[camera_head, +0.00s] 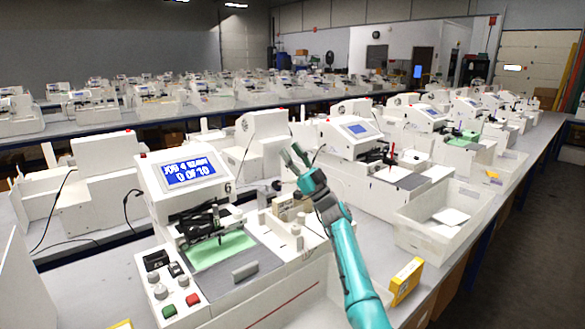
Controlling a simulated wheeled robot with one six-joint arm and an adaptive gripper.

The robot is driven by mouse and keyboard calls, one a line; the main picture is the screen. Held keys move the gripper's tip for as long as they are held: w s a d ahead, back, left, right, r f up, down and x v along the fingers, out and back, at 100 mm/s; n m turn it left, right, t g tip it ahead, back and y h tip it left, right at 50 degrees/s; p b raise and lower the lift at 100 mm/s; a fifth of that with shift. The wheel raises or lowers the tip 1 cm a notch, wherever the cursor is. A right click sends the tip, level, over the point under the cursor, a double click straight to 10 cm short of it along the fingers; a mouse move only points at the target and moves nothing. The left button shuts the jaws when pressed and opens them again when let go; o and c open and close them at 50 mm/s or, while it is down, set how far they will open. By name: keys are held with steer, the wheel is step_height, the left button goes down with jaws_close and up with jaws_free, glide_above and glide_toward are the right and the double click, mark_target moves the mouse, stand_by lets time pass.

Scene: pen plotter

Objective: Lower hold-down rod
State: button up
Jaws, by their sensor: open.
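A grey bar (245,271) lies at the bed's front right. I cannot tell for sure which part is the hold-down rod. White upright posts (297,238) stand at the plotter's right side. My gripper (293,156) is open and empty, raised above and behind these posts, fingers pointing up and left. It appears to touch nothing.
Knobs, a green button (169,311) and a red button (193,300) sit at the plotter's front left. A white bin (430,240) holding pale sheets and a yellow box (405,281) stand right of my arm. More plotters fill the benches behind.

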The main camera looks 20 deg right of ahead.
steer(key=shift+r, duration=2.3)
steer(key=v, duration=1.2)
steer(key=shift+w+f, duration=0.2)
steer(key=shift+f, duration=0.35)
steer(key=shift+f, duration=0.15)
steer(key=shift+s+h, duration=0.1)
steer(key=shift+h, duration=0.2)
